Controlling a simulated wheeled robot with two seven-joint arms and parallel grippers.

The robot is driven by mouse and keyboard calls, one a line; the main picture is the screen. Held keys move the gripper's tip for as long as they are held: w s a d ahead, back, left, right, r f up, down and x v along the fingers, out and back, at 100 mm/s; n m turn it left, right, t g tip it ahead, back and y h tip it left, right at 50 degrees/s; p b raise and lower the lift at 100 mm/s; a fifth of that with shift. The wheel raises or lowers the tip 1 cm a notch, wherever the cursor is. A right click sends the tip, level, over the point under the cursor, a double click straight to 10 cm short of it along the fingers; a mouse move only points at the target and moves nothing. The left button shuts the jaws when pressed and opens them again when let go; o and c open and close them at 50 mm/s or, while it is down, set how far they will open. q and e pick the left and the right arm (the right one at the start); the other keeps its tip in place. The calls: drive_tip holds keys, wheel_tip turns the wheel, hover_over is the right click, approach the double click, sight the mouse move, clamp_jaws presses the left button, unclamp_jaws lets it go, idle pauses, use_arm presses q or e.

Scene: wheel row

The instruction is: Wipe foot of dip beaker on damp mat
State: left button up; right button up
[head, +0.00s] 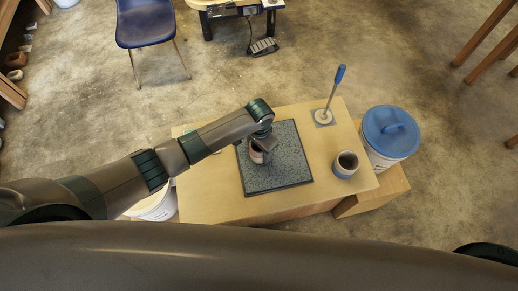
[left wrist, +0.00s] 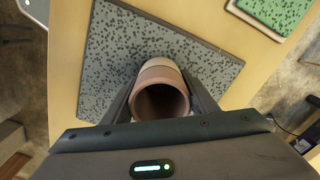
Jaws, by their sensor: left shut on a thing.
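The dip beaker (left wrist: 161,82), a pinkish-brown open cylinder, is between the fingers of my left gripper (left wrist: 160,105), which is shut on it. In the head view the beaker (head: 257,156) shows partly below my left gripper (head: 262,146), over the damp mat (head: 287,170). The mat is a dark grey speckled square on the wooden table; it also shows in the left wrist view (left wrist: 107,50). The beaker's mouth faces the wrist camera and its foot points toward the mat. I cannot tell whether the foot touches the mat. My right gripper is not in view.
A grey and blue cup (head: 346,164) stands right of the mat on the table (head: 215,205). A blue-handled tool (head: 335,88) stands upright at the back right. A white bucket with a blue lid (head: 390,132) is beyond the right edge. Another white bucket (head: 155,207) is at left.

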use_arm(q)
drive_tip(key=shift+f, duration=0.3)
idle(0.5)
drive_tip(key=shift+d, duration=0.1)
drive_tip(key=shift+w+d+r, duration=0.1)
drive_tip(key=shift+w+d, duration=0.15)
drive_tip(key=shift+d, duration=0.45)
drive_tip(key=shift+w+d+r, duration=0.1)
drive_tip(key=shift+w+d, duration=0.15)
drive_tip(key=shift+d, duration=0.45)
drive_tip(key=shift+w+d+f, duration=0.1)
drive_tip(key=shift+w+d, duration=0.15)
drive_tip(key=shift+d, duration=0.45)
drive_tip(key=shift+w+d+f, duration=0.1)
drive_tip(key=shift+w+d, duration=0.1)
drive_tip(key=shift+d, duration=0.5)
drive_tip(key=shift+d, duration=0.1)
